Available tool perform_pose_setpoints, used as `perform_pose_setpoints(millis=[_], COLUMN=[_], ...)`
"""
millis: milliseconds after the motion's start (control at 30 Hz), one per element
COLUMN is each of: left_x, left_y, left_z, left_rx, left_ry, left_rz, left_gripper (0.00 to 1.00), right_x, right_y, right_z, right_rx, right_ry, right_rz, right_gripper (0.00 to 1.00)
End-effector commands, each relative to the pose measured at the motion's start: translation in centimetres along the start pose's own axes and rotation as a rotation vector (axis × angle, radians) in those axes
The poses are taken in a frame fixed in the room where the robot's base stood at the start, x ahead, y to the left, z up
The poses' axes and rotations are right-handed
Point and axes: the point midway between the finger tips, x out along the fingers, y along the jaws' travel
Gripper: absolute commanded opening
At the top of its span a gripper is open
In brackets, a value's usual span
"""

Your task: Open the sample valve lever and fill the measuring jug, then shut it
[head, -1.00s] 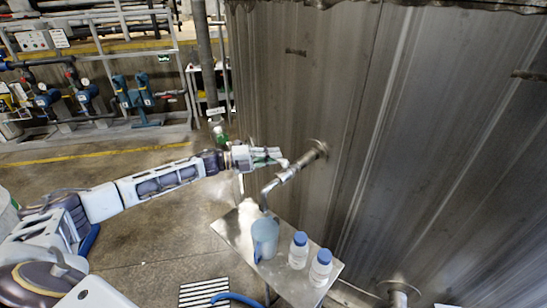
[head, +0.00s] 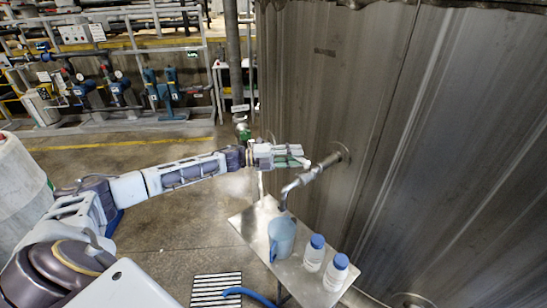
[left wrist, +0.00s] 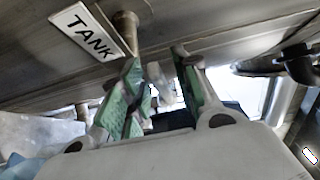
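The sample pipe (head: 310,174) comes out of the tank wall and bends down to a spout above the blue measuring jug (head: 281,240). The jug stands upright on a small metal table (head: 247,223); its contents cannot be made out. My left gripper (head: 302,160) is beside the pipe, at its upper left. The left wrist view shows its green-padded fingers (left wrist: 163,92) apart, with a pale, blurred shape between them that I cannot identify. The valve lever cannot be picked out clearly, and contact with it cannot be told. My right gripper is out of view.
Two white bottles with blue caps, one nearer the jug (head: 314,254) and one farther right (head: 336,272), stand on the table. The tank wall (head: 400,120) rises close behind. A TANK sign (left wrist: 85,32) shows in the left wrist view. A blue hose (head: 250,294) and floor grate (head: 214,290) lie below.

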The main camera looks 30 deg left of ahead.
Motion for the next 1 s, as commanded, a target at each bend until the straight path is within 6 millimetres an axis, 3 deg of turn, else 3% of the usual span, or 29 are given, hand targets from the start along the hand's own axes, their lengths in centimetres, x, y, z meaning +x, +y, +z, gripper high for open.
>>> perform_pose_setpoints(millis=[1000], left_x=[-8.0], left_y=[0.2], left_z=[0.0], left_rx=[-0.001], left_ry=[0.0], left_rz=[0.004], left_gripper=[0.31], right_x=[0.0], right_y=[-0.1], right_z=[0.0], right_rx=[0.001], right_ry=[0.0], right_rz=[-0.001], right_gripper=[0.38])
